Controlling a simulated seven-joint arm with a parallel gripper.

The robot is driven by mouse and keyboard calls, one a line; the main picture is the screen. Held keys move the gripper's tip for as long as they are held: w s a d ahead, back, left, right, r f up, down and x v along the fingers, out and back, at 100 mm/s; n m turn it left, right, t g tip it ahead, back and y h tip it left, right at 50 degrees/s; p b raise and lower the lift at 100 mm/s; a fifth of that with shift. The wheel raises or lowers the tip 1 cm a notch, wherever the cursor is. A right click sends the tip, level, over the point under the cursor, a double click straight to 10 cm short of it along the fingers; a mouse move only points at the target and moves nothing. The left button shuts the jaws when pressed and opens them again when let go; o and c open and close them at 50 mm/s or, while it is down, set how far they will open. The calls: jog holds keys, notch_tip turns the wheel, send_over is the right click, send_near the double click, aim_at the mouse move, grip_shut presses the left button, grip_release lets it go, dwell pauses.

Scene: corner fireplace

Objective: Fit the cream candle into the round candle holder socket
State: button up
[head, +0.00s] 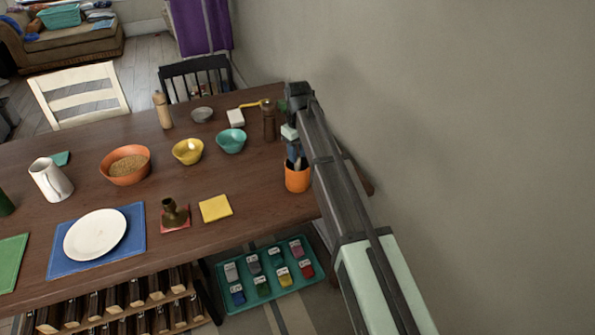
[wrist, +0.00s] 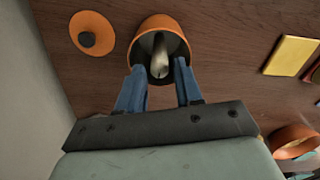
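The cream candle (wrist: 159,58) stands inside an orange cup (wrist: 178,27) in the wrist view; its lower part is hidden in the cup. In the head view the same cup (head: 297,180) is near the table's right end, and the candle cannot be made out. My gripper (wrist: 159,72) is open, with its blue fingers apart at the cup's mouth, one on either side of the candle. In the head view my gripper (head: 293,156) is just above the cup. The dark brassy candle holder (head: 174,213) stands upright on a red mat, left of the cup; its socket faces up.
A yellow square (head: 215,208) lies between holder and cup. A brown mill (head: 268,121) stands behind the cup. A teal bowl (head: 231,141), yellow bowl (head: 187,151) and orange bowl (head: 125,165) are farther back. A white plate (head: 95,234) is left. The wall (head: 480,150) is close on the right.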

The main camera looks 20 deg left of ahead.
aim_at(297, 167)
jog(key=shift+w+a+f, duration=0.1)
jog(key=shift+a+f, duration=0.05)
jog(key=shift+f, duration=3.45)
jog(key=shift+c, duration=0.2)
grip_shut()
